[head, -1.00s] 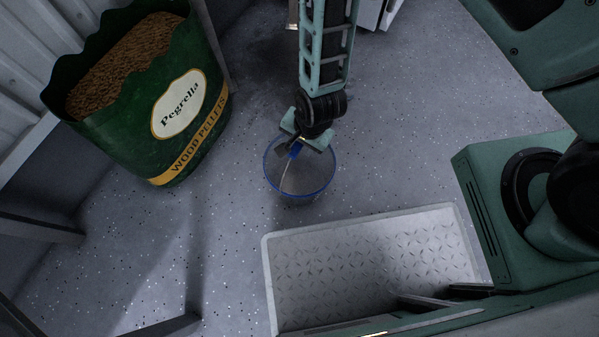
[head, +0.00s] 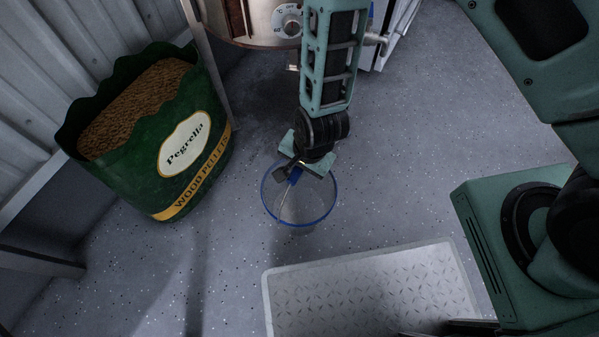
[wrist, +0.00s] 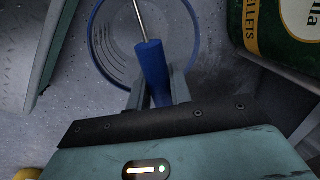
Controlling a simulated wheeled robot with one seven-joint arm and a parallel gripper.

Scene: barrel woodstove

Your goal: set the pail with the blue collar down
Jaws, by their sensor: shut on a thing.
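The pail (head: 318,222) is see-through with a blue collar around its rim, and it stands upright above or on the floor, left of centre. I cannot tell whether its base touches the floor. In the wrist view its blue collar (wrist: 198,45) rings the mouth. My gripper (head: 303,168) is over the far side of the mouth, shut on the blue grip (wrist: 152,72) of a thin metal handle rod. The rod runs across the mouth in the wrist view. The pail looks empty, and its underside is hidden.
A green wood pellet bag (head: 150,180) stands to the left. A grey tread-patterned plate (head: 370,285) lies in front of the pail. A stove-like barrel body with a dial (head: 288,22) is behind. Speckled floor (head: 420,170) is clear to the right.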

